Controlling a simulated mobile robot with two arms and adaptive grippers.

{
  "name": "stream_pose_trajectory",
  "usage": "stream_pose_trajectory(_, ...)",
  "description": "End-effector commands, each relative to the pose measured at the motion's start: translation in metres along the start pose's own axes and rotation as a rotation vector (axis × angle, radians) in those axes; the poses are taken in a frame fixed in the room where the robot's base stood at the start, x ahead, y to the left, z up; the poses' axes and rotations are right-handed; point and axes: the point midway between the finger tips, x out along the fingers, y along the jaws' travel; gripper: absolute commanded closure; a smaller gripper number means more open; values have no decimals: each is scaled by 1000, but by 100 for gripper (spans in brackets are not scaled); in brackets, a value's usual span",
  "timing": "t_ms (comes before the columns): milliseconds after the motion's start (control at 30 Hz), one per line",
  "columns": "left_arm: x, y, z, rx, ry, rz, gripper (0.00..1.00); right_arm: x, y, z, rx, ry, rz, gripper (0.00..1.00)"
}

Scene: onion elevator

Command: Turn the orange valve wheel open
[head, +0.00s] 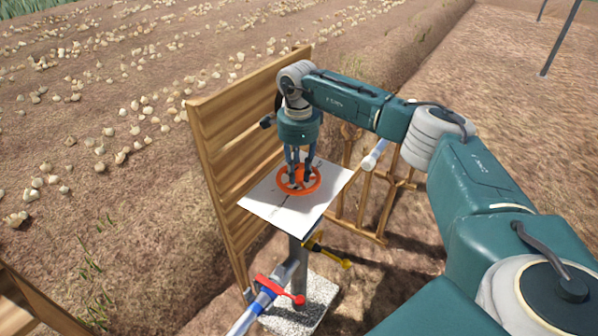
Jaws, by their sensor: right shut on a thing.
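The orange valve wheel (313,188) lies flat above a white square plate (266,204) on top of a grey post. My right gripper (298,178) points straight down over the wheel. Its fingers reach into the wheel's ring and are shut on part of it. The exact contact point is partly hidden by the fingers. My left gripper is not in this view.
A slatted wooden panel (236,135) stands close behind and left of the plate. Below are a red lever (280,289) on a blue-banded pipe, a yellow-ended handle (330,256) and a concrete block (322,292). Wooden racks stand to the right. Onions lie scattered across the field.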

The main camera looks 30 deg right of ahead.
Motion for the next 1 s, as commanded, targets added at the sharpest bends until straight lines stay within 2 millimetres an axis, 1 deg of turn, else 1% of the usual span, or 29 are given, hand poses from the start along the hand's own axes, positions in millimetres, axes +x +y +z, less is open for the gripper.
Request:
stream_pose_trajectory(33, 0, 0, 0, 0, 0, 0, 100, -5, -4, 4, -5, -11, -13, 100)
stream_pose_trajectory(333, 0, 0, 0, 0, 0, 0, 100, -5, -3, 5, -6, -11, -12, 100)
stream_pose_trajectory(367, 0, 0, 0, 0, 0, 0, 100, -5, -3, 5, -6, -11, -12, 70)
stream_pose_trajectory(400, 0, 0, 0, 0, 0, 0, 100, -4, -3, 5, -6, -11, -12, 68)
stream_pose_trajectory(667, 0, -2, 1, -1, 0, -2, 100, -2, -1, 3, -5, -7, -5, 68)
stream_pose_trajectory(767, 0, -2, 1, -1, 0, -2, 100, -8, -1, 3, -4, -6, -6, 68)
stream_pose_trajectory(867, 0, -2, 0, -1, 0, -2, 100, -21, -2, 3, -4, -7, -6, 68)
stream_pose_trajectory(1000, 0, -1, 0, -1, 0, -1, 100, -51, -2, 3, -5, -7, -8, 68)
